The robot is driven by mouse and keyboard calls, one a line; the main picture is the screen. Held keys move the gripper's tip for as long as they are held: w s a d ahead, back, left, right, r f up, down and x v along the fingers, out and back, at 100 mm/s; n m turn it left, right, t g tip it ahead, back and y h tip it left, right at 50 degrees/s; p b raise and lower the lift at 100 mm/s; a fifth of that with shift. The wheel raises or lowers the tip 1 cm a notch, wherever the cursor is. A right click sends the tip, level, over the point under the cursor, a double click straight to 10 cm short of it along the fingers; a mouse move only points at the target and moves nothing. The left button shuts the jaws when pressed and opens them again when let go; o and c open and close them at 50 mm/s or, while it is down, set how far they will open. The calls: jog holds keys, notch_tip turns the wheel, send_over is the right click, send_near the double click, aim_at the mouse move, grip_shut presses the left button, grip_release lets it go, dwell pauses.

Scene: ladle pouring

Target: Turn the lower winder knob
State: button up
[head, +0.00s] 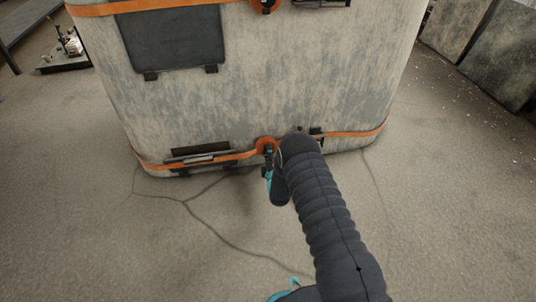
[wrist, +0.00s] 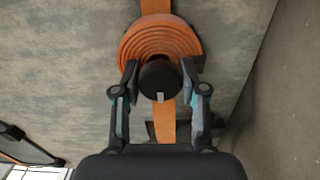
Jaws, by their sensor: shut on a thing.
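The lower winder knob (wrist: 160,80) is a round black knob with a small pale mark at its lower edge. It sits in front of a coiled orange strap (wrist: 137,47) on the face of the large worn container (head: 260,75). In the wrist view, my gripper (wrist: 160,84) has one finger on each side of the knob and is shut on it. In the head view the orange coil (head: 265,145) shows low on the container, and my gripper (head: 270,172) is at it, partly hidden by my arm. The knob itself is hidden there.
An upper orange winder (head: 265,5) shows at the top edge. A dark panel (head: 174,40) and a dark slot with a handle (head: 200,154) are on the container. Dark slabs (head: 500,55) stand at right. The cracked floor (head: 100,230) in front is clear.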

jog(key=m, duration=0.4)
jog(key=shift+m, duration=0.3)
jog(key=m, duration=1.2)
jog(key=shift+m, duration=0.3)
jog(key=m, duration=0.3)
jog(key=shift+m, duration=0.3)
jog(key=m, duration=0.9)
jog(key=shift+m, duration=1.9)
